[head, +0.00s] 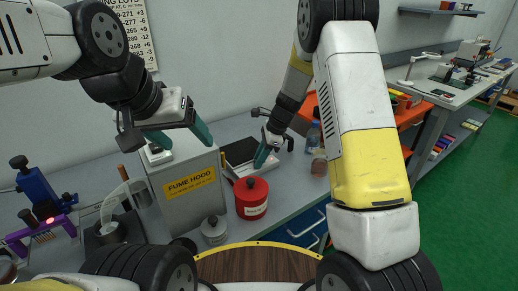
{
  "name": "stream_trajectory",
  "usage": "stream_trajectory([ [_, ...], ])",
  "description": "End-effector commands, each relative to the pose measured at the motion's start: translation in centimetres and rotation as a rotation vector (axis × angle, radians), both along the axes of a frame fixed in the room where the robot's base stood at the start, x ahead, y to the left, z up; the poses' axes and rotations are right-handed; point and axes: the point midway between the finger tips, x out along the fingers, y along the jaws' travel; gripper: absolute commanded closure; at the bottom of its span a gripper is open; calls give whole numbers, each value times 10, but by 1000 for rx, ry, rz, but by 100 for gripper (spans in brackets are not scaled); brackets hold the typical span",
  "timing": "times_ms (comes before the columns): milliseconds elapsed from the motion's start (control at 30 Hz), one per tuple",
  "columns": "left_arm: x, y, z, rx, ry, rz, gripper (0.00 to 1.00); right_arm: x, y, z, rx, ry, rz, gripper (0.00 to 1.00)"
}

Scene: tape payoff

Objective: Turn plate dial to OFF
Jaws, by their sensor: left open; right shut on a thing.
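My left gripper (180,138) is open and empty, over the top of the grey box labelled FUME HOOD (190,188).
A red lidded pot (251,198) stands just in front of the plate, with a small grey lidded pot (215,231) to its left. A bottle (314,136) and a brown jar (319,163) stand to the right. A blue device (38,187) is at far left.

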Motion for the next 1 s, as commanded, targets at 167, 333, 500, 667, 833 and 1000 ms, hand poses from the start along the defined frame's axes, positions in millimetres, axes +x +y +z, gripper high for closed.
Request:
stream_trajectory([
  [167,0,0,0,0,0,0,29,4,-1,0,-1,-3,164,100],
  [333,0,0,0,0,0,0,29,5,-1,0,0,-3,327,100],
  [500,0,0,0,0,0,0,29,6,0,0,-1,-5,488,100],
  [667,0,0,0,0,0,0,29,7,1,0,-2,-5,639,100],
  [833,0,0,0,0,0,0,29,8,1,0,-2,-6,790,100],
  [1000,0,0,0,0,0,0,29,9,3,0,-1,-4,915,100],
])
